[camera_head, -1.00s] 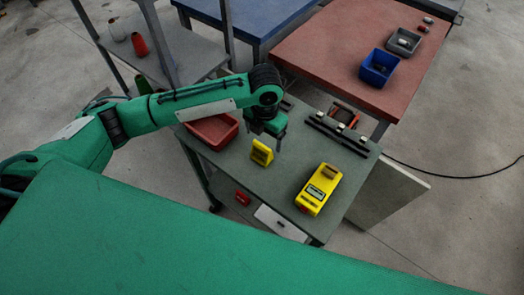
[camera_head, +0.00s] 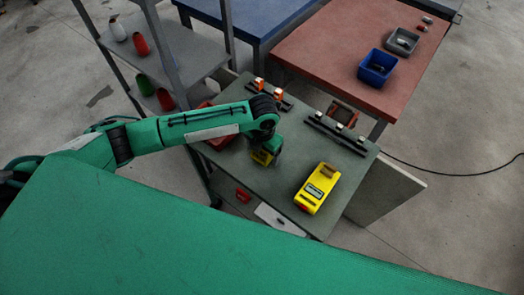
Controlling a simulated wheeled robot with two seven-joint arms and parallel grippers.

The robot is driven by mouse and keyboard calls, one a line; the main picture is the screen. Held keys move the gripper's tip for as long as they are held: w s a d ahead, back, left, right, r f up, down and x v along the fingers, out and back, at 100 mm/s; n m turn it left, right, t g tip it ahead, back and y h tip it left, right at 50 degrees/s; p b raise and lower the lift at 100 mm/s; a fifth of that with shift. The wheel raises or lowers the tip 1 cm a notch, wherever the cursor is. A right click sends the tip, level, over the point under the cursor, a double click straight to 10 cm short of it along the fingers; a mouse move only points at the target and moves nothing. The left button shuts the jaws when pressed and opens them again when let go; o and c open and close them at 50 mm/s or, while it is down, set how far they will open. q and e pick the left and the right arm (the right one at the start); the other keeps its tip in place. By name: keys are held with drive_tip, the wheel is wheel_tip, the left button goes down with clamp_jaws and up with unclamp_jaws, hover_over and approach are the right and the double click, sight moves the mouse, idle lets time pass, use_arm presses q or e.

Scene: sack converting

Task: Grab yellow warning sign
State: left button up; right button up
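My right gripper does not show.
A yellow handheld device (camera_head: 318,188) lies at the right front of the table. A red bin (camera_head: 222,140) is partly hidden under my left arm. Black racks (camera_head: 336,134) lie at the back. A shelf with coloured cones (camera_head: 140,45) stands at left.

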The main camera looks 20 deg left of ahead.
use_arm(q)
drive_tip(key=c, duration=1)
drive_tip(key=shift+o, duration=0.2)
